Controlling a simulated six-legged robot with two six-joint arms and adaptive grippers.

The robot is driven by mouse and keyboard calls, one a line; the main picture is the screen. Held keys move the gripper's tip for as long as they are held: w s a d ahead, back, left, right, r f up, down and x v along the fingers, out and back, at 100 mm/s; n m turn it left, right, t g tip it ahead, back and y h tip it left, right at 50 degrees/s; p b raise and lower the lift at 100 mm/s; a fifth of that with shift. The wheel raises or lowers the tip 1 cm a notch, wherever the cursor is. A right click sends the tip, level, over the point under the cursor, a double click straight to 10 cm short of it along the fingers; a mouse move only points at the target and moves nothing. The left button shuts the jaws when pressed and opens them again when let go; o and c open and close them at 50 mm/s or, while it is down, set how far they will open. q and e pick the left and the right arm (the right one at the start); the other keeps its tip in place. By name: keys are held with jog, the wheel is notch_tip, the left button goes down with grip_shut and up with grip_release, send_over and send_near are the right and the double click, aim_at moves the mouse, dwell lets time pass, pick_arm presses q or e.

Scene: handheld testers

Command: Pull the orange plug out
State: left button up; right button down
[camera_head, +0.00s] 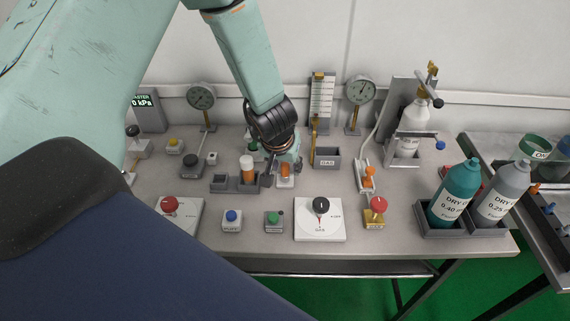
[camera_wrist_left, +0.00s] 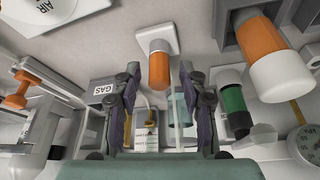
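The orange plug (camera_head: 285,169) stands on a small white base (camera_head: 284,182) in the middle of the bench. In the left wrist view the plug (camera_wrist_left: 159,68) has an orange body with a grey end, and its white base (camera_wrist_left: 156,31) lies beyond it. My left gripper (camera_head: 284,163) is at the plug, coming from above and behind. In the left wrist view its two fingers (camera_wrist_left: 160,72) are spread, with the plug in line between the tips and a gap on each side. I see no contact. My right gripper is in neither view.
Beside the plug is a grey rack (camera_head: 221,187) with an orange, white-capped cylinder (camera_head: 247,170). A grey GAS box (camera_head: 326,159) and an orange-handled valve (camera_head: 368,174) stand to the right. A white dial plate (camera_head: 320,230) and several buttons line the front. Bottles (camera_head: 455,193) stand far right.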

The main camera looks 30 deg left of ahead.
pick_arm(q)
jog(key=shift+a+f, duration=0.1)
jog(key=shift+f, duration=0.05)
jog(key=c, duration=0.3)
jog(key=shift+d, duration=0.2)
jog(key=shift+c, duration=1.4)
jog(key=shift+a, duration=0.1)
grip_shut()
jog(key=shift+o, duration=0.2)
grip_release()
grip_shut()
